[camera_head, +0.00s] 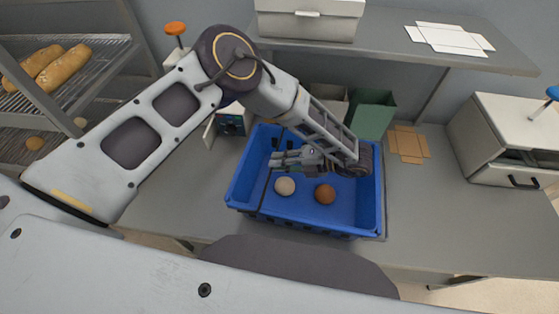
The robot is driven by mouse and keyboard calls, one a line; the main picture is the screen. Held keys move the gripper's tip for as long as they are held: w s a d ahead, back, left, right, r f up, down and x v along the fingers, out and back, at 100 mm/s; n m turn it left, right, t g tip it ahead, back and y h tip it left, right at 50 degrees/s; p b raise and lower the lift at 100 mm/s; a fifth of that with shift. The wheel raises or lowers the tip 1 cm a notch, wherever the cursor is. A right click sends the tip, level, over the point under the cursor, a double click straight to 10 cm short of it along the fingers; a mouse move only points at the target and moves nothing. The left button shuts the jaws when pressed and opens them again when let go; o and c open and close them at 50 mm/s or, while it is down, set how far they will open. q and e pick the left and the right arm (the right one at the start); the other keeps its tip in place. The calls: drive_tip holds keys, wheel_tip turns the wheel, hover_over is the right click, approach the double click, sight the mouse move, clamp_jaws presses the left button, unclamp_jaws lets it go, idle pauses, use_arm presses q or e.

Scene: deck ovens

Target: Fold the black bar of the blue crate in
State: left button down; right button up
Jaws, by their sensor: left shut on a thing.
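The blue crate (372,205) stands on the grey worktop, open at the top. A pale round roll (285,186) and a brown round roll (325,194) lie on its floor. My left gripper (279,161) reaches over the crate from the far right, its fingers pointing left above the rolls. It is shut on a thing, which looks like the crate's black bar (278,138). My arm hides the far right part of the crate, and the grip itself is hard to make out. My right gripper is out of view.
A green box (372,115) and a flat brown carton (408,143) lie behind the crate. A white oven (509,138) stands at the right. A rack (72,98) with loaves is at the left. A shelf (389,44) hangs above.

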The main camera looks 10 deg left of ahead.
use_arm(q)
drive_tip(key=shift+f, duration=0.1)
drive_tip(key=c, duration=1.6)
unclamp_jaws()
drive_tip(key=v, duration=0.7)
drive_tip(key=shift+d, duration=0.2)
drive_tip(key=shift+s, duration=0.1)
